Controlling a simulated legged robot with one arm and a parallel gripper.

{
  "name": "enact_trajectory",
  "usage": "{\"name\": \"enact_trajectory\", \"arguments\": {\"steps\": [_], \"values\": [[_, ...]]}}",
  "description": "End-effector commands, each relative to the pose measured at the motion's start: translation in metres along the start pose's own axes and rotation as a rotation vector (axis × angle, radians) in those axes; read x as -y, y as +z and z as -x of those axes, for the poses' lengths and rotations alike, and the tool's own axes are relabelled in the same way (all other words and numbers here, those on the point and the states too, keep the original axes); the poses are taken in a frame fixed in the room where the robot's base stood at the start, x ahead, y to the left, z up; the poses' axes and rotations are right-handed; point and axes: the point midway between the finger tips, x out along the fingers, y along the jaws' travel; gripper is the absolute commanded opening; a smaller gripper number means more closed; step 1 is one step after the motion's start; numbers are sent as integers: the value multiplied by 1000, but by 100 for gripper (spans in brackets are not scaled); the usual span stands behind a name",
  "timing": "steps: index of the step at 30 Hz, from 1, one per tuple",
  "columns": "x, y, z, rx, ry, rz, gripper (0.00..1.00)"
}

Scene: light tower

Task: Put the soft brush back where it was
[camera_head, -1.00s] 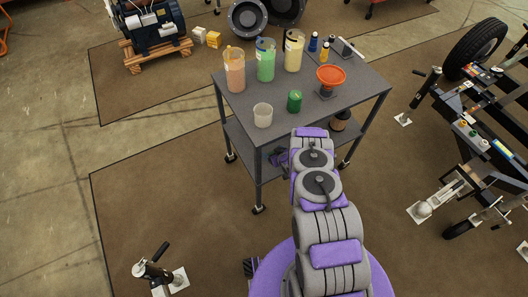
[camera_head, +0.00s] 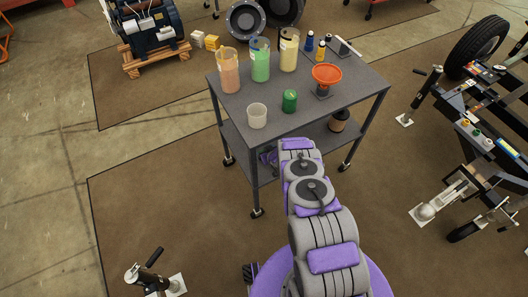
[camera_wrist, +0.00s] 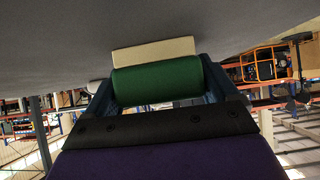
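In the wrist view, a green rounded body with a pale cream block behind it, which looks like the soft brush (camera_wrist: 157,82), spans the space between the dark blue fingers of my gripper (camera_wrist: 158,90). The fingers touch or nearly touch both its ends, and it looks held. A grey surface (camera_wrist: 60,40) fills the top of that view, close to the cream block. In the head view, my gripper is mostly hidden below the front edge of the grey cart (camera_head: 330,112), and the brush cannot be seen there.
On the cart top stand an orange funnel (camera_head: 326,76), a white cup (camera_head: 257,116), a green jar (camera_head: 289,101), several tall clear containers and small bottles. A brown spool (camera_head: 338,122) sits on the lower shelf. A trailer frame (camera_head: 475,120) stands right. The brown mat at left is mostly clear.

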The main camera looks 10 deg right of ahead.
Motion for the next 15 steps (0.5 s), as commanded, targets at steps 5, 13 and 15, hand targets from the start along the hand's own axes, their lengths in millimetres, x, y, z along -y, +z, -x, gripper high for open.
{"name": "enact_trajectory", "arguments": {"steps": [5,13,15], "values": [[3,-1,0,0,0,3,100],[1,-1,3,-1,-2,1,100],[0,-2,8,-2,-2,0,100]]}}
